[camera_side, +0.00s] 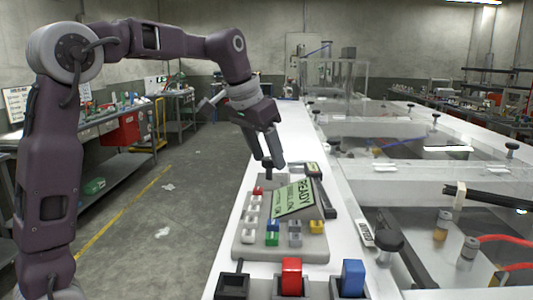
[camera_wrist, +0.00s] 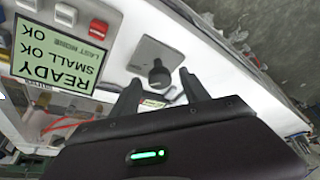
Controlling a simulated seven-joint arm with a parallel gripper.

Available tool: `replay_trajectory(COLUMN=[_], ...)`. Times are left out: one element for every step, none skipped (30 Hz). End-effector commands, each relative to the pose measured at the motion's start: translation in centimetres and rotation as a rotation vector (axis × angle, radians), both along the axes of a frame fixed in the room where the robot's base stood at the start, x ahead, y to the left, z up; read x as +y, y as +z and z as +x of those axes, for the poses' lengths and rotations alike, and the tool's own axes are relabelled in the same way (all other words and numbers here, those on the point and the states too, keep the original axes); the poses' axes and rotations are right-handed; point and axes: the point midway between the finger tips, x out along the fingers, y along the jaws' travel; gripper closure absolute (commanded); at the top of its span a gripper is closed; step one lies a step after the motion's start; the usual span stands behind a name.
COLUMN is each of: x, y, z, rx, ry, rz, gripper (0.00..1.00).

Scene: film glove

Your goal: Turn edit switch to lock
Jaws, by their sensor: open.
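A dark knob (camera_wrist: 159,73) stands on a small grey plate (camera_wrist: 150,55) in the wrist view; I take it to be the edit switch. In the side view the knob (camera_side: 268,174) is at the far left of the grey control panel (camera_side: 280,252). No label for lock is readable.
A green display (camera_wrist: 62,48) reads READY and SMALL OK. Coloured keys sit beside it, including a red key (camera_side: 258,191) and a yellow key (camera_side: 316,227). Red (camera_side: 291,277) and blue (camera_side: 352,278) rockers stand in front. A clear-walled machine lies to the right.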

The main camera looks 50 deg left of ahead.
Motion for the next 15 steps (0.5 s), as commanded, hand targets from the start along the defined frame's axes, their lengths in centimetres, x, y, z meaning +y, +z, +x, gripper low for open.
replay_trajectory(x=[-0.01,-0.01,-0.01,-0.01,-0.01,-0.01,-0.01,-0.01,-0.01,-0.01,0.0,0.0,0.0,0.0,0.0], y=[0.0,0.01,0.02,0.02,0.02,0.03,0.03,0.04,0.04,0.05,0.05,0.05,0.06,0.06,0.06], z=[0.01,0.01,0.0,0.0,0.0,0.0,0.0,-0.01,-0.01,-0.01,-0.01,-0.01,0.0,0.0,0.0], rx=[0.0,0.0,-0.001,-0.001,-0.001,-0.001,-0.001,-0.001,-0.001,-0.001,-0.001,-0.001,-0.001,-0.001,-0.001], ry=[0.0,0.0,0.0,0.0,0.0,0.0,0.0,0.0,0.0,0.0,0.0,0.0,0.001,0.001,0.001], rz=[0.0,0.0,0.0,0.0,0.0,0.0,0.0,0.0,0.0,0.0,0.0,0.0,0.0,0.0,0.0], gripper=[0.46,0.46,0.46,0.46,0.5,0.58,0.64,0.7,0.78,0.84,0.9,0.98,1.0,1.0,1.0])
